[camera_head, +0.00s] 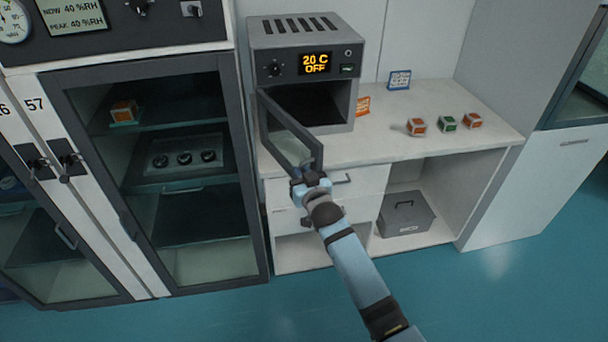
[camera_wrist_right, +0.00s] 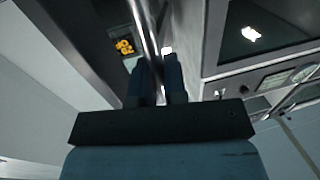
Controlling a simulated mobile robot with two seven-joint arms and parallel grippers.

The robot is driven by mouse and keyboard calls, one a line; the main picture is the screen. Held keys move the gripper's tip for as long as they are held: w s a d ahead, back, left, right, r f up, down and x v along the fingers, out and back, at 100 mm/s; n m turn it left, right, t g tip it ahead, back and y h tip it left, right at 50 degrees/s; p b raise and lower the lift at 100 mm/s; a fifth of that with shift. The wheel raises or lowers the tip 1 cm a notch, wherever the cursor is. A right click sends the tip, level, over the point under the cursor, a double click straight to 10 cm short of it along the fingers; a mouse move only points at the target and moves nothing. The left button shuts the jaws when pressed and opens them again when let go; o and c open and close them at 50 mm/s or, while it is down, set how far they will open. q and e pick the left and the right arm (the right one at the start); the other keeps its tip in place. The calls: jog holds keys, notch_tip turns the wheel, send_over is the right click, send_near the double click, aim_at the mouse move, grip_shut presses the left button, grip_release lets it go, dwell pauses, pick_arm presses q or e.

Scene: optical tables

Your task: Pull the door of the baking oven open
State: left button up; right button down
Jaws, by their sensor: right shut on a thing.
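The baking oven (camera_head: 290,42) stands on the white bench, a grey box with a display reading "20 C OFF". Its door (camera_head: 290,135) is swung well out on its left side, and the dark oven chamber (camera_head: 318,100) shows behind it. My right gripper (camera_head: 308,183) is at the free edge of the door. In the right wrist view its two dark fingers (camera_wrist_right: 157,85) are shut around a shiny bar-like handle (camera_wrist_right: 147,40). The oven display (camera_wrist_right: 124,46) shows there too. My left gripper is not in view.
A glass-fronted cabinet (camera_head: 258,225) stands left of the bench. A grey case (camera_head: 405,214) sits underneath. The teal floor (camera_head: 480,300) in front is clear.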

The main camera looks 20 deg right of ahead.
dwell(0.4)
jog(key=c, duration=1.2)
grip_release()
jog(key=s+d+b, duration=0.1)
jog(key=s, duration=1.2)
jog(key=shift+s+d, duration=0.2)
jog(key=shift+s, duration=0.15)
